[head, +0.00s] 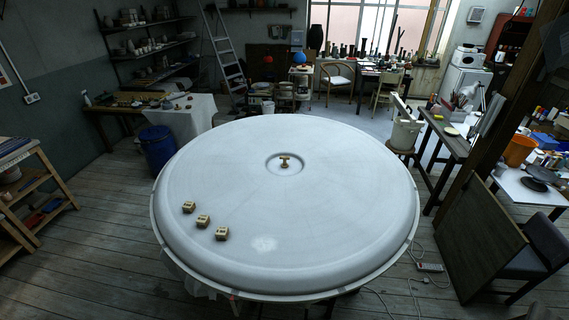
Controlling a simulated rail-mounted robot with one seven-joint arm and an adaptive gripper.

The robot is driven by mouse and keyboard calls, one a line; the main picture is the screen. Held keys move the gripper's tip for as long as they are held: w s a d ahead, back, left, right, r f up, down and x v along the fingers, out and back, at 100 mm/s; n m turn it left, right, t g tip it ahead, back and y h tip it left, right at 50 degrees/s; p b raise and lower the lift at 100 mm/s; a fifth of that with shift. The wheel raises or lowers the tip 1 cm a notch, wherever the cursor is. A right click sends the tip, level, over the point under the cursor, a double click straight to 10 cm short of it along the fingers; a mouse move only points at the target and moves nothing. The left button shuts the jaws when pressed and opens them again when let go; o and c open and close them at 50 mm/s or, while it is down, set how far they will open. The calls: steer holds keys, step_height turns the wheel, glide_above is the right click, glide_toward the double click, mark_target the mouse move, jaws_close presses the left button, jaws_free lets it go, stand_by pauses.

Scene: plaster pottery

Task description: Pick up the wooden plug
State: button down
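A small brown wooden-looking piece with a wide top (284,161), which looks like the wooden plug, stands in the round recess at the middle of the large white round plaster top (330,225). Nothing is touching it from above. Its lower end is too small to make out clearly. My gripper is not in view.
Three small tan blocks with dark marks, a left one (188,207), a middle one (203,221) and a right one (222,233), lie in a slanting row at the front left of the white top. The rest of the top is clear. A blue bin (159,146) stands left behind it.

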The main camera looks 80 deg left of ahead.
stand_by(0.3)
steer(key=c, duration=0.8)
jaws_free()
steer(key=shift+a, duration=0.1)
